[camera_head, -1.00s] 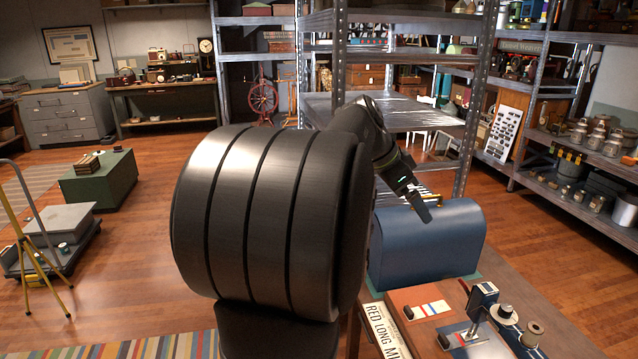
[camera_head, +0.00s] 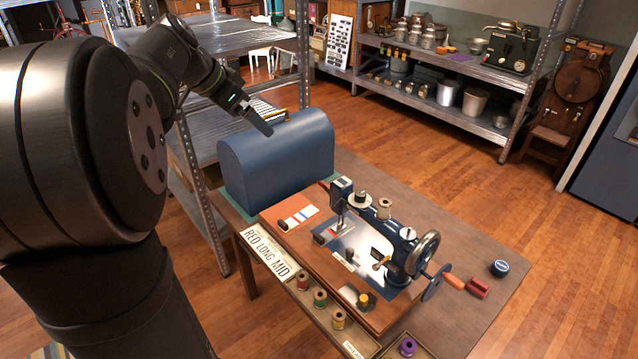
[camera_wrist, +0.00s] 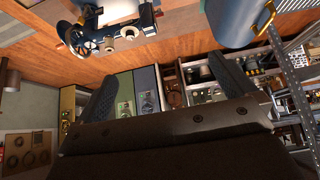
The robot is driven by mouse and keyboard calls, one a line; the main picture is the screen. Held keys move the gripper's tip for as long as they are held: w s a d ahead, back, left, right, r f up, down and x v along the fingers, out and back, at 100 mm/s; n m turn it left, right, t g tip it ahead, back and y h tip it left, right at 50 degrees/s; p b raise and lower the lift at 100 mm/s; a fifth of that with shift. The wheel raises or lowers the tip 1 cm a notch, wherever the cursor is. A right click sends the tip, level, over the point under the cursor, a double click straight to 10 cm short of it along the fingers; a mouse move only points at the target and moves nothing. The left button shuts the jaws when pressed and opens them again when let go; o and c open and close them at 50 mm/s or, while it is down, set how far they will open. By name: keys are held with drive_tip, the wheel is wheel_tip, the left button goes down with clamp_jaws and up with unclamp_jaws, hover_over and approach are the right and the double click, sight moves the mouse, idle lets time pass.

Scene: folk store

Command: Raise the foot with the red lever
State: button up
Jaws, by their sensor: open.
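A dark blue sewing machine (camera_head: 398,262) stands on a wooden base board on the table, with a handwheel at its right end. A small red piece (camera_head: 324,186), which looks like the red lever, sticks out behind the left end of the machine's head (camera_head: 342,194). The foot under the head is too small to make out. My gripper (camera_head: 262,124) is in the air above the blue domed cover, left of and behind the machine, apart from both. In the wrist view my gripper (camera_wrist: 162,88) has its fingers spread, with nothing between them. The machine (camera_wrist: 100,25) shows there at the top.
The blue domed cover (camera_head: 285,160) stands on the table behind the machine. A sign reading RED LONG MID (camera_head: 265,252) and several thread spools (camera_head: 320,298) line the front-left edge. A metal shelf (camera_head: 215,35) rises behind my arm. The table's (camera_head: 450,215) back right is mostly clear.

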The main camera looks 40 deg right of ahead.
drive_tip(key=shift+d+f, duration=0.15)
drive_tip(key=c, duration=0.5)
drive_tip(key=d+f+m, duration=0.2)
drive_tip(key=d, duration=0.1)
drive_tip(key=shift+w+f+m+y, duration=0.35)
drive_tip(key=shift+w+m+y, duration=0.05)
drive_tip(key=c, duration=0.7)
drive_tip(key=d+f+m, duration=0.1)
drive_tip(key=d+f+m+y, duration=0.1)
drive_tip(key=d+f+m, duration=0.3)
drive_tip(key=shift+w+d+f+g, duration=0.2)
drive_tip(key=shift+w+g, duration=0.1)
drive_tip(key=shift+w, duration=0.05)
drive_tip(key=shift+c, duration=0.4)
drive_tip(key=shift+s+d+f+m+y, duration=0.15)
drive_tip(key=shift+d+f+m+y, duration=0.35)
drive_tip(key=shift+d+f+m, duration=1.95)
drive_tip(key=shift+s+d+f+m+y, duration=0.2)
drive_tip(key=shift+d+f+m+y, duration=0.65)
drive_tip(key=shift+f, duration=2.95)
drive_tip(key=shift+s+d+f+m+y, duration=0.15)
drive_tip(key=shift+d+f+m, duration=1.65)
drive_tip(key=shift+d+f, duration=0.95)
drive_tip(key=shift+a+f, duration=0.35)
drive_tip(key=d, duration=0.7)
drive_tip(key=shift+d+f, duration=0.25)
drive_tip(key=shift+d, duration=0.15)
